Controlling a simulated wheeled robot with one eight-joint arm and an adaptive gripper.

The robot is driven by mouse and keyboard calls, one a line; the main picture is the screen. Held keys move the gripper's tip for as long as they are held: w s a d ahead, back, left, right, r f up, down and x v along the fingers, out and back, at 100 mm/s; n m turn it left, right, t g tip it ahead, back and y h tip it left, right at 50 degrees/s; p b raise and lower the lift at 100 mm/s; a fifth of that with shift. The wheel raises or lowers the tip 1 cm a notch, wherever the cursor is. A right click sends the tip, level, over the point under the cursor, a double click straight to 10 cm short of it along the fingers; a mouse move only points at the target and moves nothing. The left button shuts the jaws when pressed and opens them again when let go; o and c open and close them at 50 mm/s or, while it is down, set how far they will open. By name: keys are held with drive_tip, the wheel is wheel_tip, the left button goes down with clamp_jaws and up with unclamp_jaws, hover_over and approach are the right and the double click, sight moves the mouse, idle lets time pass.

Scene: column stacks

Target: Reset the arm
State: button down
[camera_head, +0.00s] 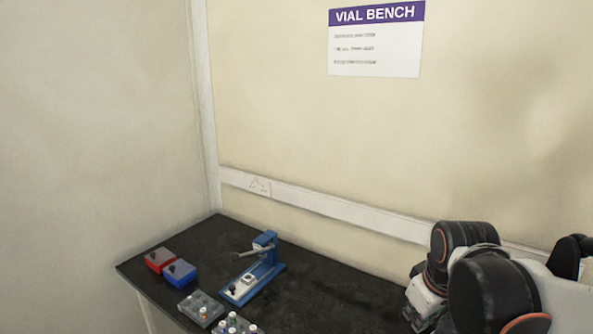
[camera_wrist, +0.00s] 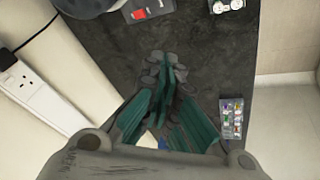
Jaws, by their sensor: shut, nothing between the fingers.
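My arm (camera_head: 485,285) is folded at the lower right of the head view, over the right part of the dark bench. My gripper (camera_wrist: 168,68) shows in the wrist view with its dark fingers and green pads together and nothing between them. It points at bare dark surface. Its fingertips cannot be made out in the head view.
On the dark bench (camera_head: 152,284) stand a red box (camera_head: 159,260), a blue box (camera_head: 180,273), a blue lever press (camera_head: 262,268), and grey vial racks (camera_head: 201,308) cut off below. A small rack of coloured items (camera_wrist: 232,118) and a power strip (camera_wrist: 30,92) show in the wrist view.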

drive_tip(key=s+a+r+m+t, duration=0.1)
drive_tip(key=s+a+m, duration=0.1)
drive_tip(key=s, duration=0.3)
drive_tip(key=s+a+r+m+t, duration=0.1)
drive_tip(key=s+a+m+t, duration=0.1)
drive_tip(key=s, duration=0.3)
drive_tip(key=shift+s+r+m, duration=0.2)
drive_tip(key=shift+r+m, duration=0.1)
drive_tip(key=shift+m, duration=0.1)
idle(0.8)
